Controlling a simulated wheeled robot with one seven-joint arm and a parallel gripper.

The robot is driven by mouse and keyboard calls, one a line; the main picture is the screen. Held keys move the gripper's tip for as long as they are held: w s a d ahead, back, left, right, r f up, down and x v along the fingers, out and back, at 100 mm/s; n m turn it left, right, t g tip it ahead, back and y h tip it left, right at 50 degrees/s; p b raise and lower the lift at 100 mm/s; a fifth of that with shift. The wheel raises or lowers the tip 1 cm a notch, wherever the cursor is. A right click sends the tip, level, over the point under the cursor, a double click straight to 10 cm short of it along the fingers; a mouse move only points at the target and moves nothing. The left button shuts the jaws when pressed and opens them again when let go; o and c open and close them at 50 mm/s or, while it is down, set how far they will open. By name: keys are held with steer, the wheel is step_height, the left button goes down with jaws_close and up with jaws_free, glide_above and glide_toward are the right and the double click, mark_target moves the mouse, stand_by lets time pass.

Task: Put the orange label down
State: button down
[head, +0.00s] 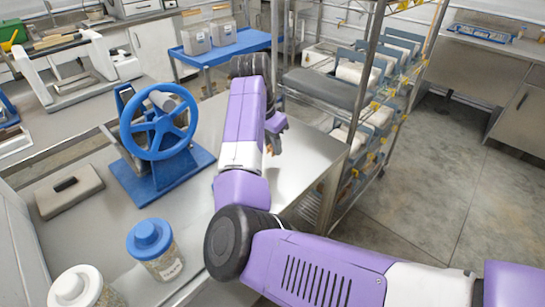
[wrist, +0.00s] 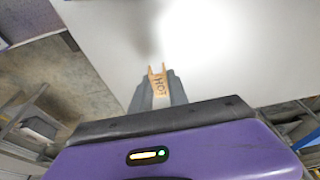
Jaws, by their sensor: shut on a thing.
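I cannot tell how far the label is above the table. In the head view my gripper (head: 275,126) is partly hidden behind my purple arm, over the right part of the table, and the label cannot be made out clearly.
A blue handwheel device (head: 158,135) stands on the table left of my arm. A grey flat block (head: 69,190), a blue-lidded jar (head: 153,248) and a white-lidded jar (head: 80,289) are also there. A wire rack (head: 365,95) stands by the table's right edge.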

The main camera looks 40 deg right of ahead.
mark_target(275, 164)
steer(key=shift+f, duration=2.45)
steer(key=shift+f, duration=0.15)
steer(key=c, duration=1.3)
jaws_free()
steer(key=v, duration=1.2)
